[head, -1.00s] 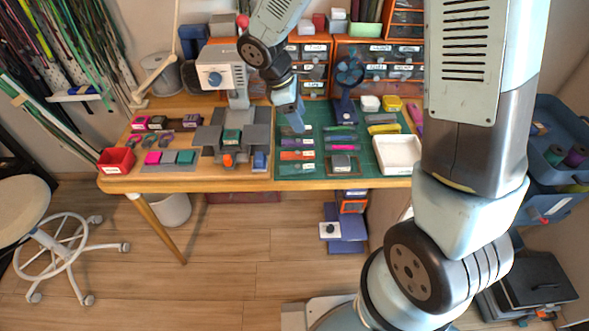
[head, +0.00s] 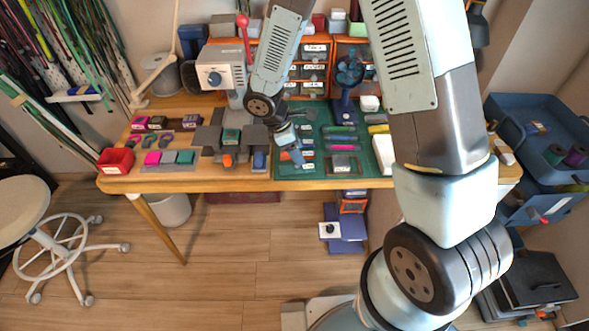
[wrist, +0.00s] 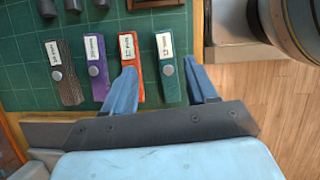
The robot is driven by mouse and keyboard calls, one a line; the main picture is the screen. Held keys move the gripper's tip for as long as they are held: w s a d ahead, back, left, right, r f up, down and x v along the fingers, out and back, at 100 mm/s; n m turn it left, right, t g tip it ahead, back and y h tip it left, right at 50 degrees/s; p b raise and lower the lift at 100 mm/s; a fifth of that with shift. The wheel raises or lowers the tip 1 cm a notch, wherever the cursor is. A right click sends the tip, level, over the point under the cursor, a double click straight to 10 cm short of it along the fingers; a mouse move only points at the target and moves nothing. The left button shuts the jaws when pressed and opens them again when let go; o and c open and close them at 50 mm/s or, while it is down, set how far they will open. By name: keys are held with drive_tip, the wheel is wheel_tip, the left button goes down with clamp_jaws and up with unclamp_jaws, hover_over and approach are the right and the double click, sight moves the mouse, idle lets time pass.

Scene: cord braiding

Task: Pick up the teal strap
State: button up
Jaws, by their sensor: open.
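The teal strap (wrist: 170,72) lies on the green cutting mat, last in a row of short straps, with a white label and a grey round snap. In the wrist view my gripper (wrist: 161,66) is open with the strap between its blue fingers. The left finger overlaps the orange strap (wrist: 139,62) in the picture; the right finger is over the mat's edge side. Nothing is held. In the head view my gripper (head: 297,158) is over the front left of the mat, and the teal strap (head: 303,168) is just below it. The exact height gap is unclear.
The table's edge is close by, with wood floor beyond.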

sight(304, 167)
drive_tip(key=x, duration=0.4)
drive_tip(key=shift+s+a+f, duration=0.2)
drive_tip(key=shift+s+f, duration=0.1)
drive_tip(key=shift+s, duration=0.1)
drive_tip(key=shift+d+f, duration=0.2)
drive_tip(key=shift+f, duration=0.25)
clamp_jaws()
